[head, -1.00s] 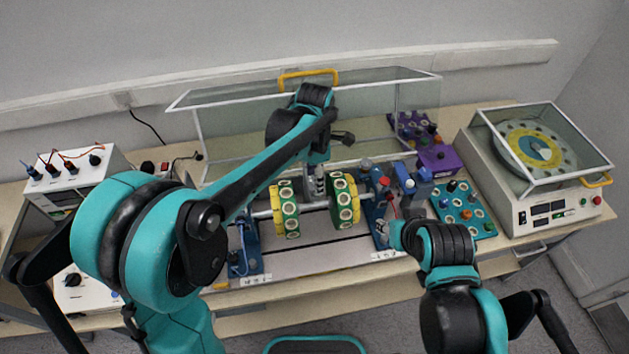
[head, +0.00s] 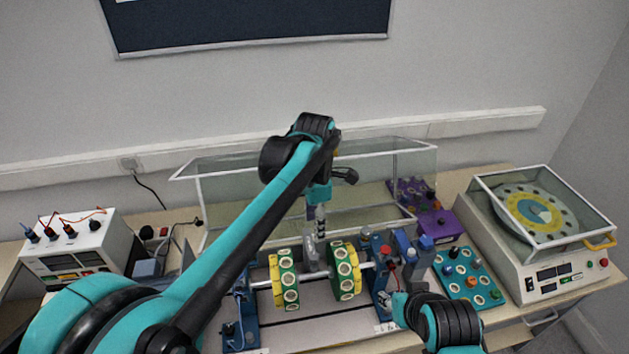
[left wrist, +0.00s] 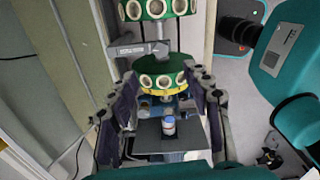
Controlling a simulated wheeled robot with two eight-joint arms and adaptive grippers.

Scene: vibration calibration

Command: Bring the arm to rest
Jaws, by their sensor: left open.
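My left arm reaches in from the left over the rotor rig in the head view. Its gripper (head: 315,248) points down, above and between two green-and-yellow discs, the left one (head: 285,280) and the right one (head: 345,270). In the left wrist view the fingers (left wrist: 163,110) stand wide apart with nothing gripped. A green disc (left wrist: 160,78) and a small blue-and-white object (left wrist: 168,126) show between them, apparently beyond them. My right arm shows at the lower right in the head view; its gripper cannot be made out.
A clear guard (head: 195,200) stands open behind the rig. A white supply unit (head: 80,250) with red leads is at left. A teal board (head: 468,280), a purple box (head: 440,224) and a lidded disc machine (head: 540,270) are at right.

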